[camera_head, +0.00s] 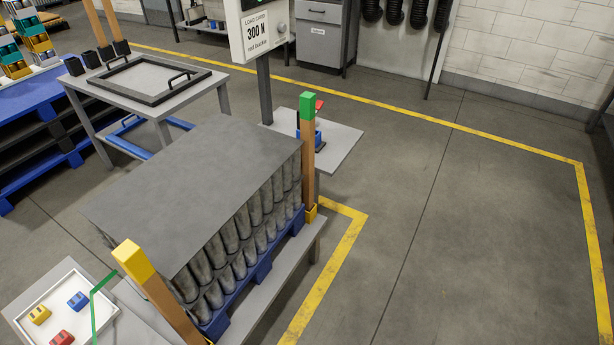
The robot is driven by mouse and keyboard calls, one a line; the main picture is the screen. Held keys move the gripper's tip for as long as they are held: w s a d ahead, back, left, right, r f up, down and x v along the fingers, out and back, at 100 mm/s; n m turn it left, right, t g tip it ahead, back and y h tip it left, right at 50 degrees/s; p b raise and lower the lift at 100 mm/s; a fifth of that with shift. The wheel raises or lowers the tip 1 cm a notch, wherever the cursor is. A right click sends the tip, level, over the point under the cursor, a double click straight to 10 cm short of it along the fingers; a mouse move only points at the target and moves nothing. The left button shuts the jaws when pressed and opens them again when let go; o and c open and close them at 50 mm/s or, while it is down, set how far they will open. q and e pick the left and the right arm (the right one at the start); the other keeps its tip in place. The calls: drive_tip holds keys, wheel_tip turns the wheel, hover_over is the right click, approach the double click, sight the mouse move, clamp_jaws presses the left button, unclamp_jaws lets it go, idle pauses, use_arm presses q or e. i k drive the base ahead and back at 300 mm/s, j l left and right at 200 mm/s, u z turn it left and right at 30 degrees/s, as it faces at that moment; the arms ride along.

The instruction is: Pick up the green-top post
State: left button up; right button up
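The green-top post (307,160) is a brown wooden upright with a green cap. It stands at the far right corner of the pallet stack, its foot in a yellow socket (311,214). A similar post with a yellow top (150,285) stands at the near corner and leans in the picture. Between them is a stack of grey cans (240,235) under a flat grey sheet (190,185), on a blue pallet (265,268). Neither of my grippers is in view.
A side table (345,145) with a blue and red device stands behind the green-top post. A table with a black-handled frame (148,78) is at the back left. A white tray (110,330) holds small coloured blocks at the lower left. Open floor (450,220) lies to the right.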

sight(308, 100)
drive_tip(key=i+l+u, duration=0.1)
drive_tip(key=u, duration=0.35)
drive_tip(key=i+l+u, duration=0.1)
drive_tip(key=u, duration=0.3)
drive_tip(key=i+l+u, duration=0.2)
drive_tip(key=l, duration=0.25)
drive_tip(key=l+u, duration=0.2)
drive_tip(key=l, duration=0.3)
